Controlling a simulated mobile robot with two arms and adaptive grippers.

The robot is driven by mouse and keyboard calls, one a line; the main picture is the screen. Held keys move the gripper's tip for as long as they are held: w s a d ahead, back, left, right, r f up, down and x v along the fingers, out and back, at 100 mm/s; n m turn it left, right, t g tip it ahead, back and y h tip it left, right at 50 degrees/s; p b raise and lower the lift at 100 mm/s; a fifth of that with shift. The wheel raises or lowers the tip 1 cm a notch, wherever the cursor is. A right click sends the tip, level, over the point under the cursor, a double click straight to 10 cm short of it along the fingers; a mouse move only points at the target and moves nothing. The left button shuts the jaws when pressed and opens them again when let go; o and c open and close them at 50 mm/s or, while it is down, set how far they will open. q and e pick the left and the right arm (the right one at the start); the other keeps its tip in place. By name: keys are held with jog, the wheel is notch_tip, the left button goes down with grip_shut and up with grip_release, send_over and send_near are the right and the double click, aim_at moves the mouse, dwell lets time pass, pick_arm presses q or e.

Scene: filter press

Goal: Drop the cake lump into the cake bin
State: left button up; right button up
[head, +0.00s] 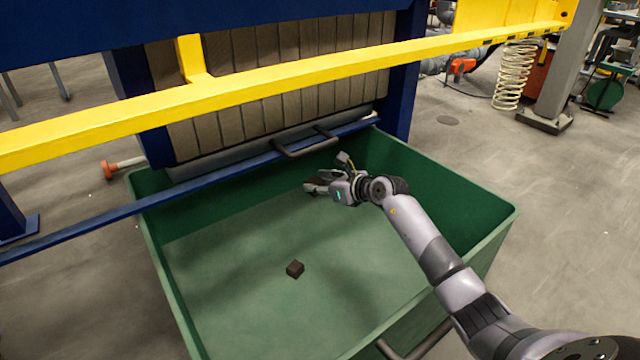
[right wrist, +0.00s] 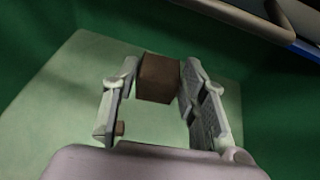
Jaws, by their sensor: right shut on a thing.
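The cake bin (head: 502,222) is a large green open tub below the filter press. My right gripper (head: 322,183) is over the back part of the bin's opening. It is shut on a dark brown cake lump (head: 314,187), which sits between its fingertips and shows as a brown block in the right wrist view (right wrist: 158,78). The held lump is clear of the bin floor. Another dark lump (head: 294,269) lies on the bin floor, nearer the front. My left gripper is not in view.
A yellow rail (head: 280,82) and a blue bar (head: 210,188) run across the press side behind the bin. The press's plate stack (head: 260,75) stands at the back. Most of the bin floor is bare.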

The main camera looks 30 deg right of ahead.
jog(key=o, duration=1.3)
jog(key=shift+s, duration=0.1)
jog(key=v, duration=1.2)
